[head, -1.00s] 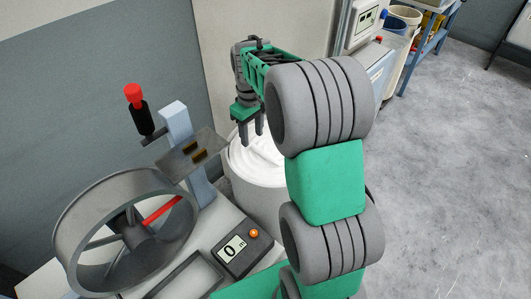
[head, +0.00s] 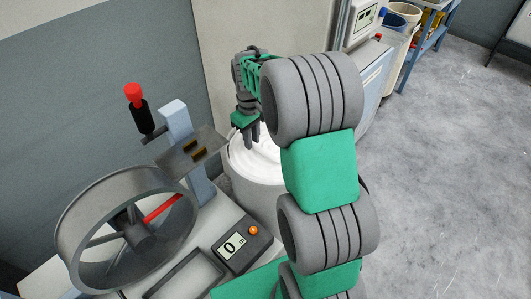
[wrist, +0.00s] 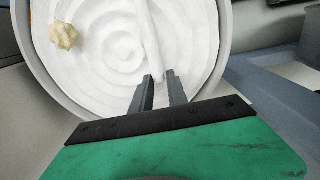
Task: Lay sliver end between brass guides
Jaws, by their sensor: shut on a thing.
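The white sliver lies coiled in a round can (head: 243,178), and the coils (wrist: 95,75) fill the wrist view. A raised strand, the sliver end (wrist: 151,40), runs across the coils to my fingertips. My gripper (head: 252,140) is over the can in the head view. In the wrist view my gripper (wrist: 161,78) is shut on the strand at the coil surface. Two small brass guides (head: 199,151) sit side by side on a grey plate (head: 176,161) left of the can, apart from my gripper. The gap between the guides looks empty.
A large spoked wheel (head: 68,235) stands left on the bench, with a counter (head: 222,258) reading 0 beside it. A red-topped black handle (head: 137,112) rises behind the guide plate. A yellowish lump (wrist: 63,36) lies on the coils. Open floor is on the right.

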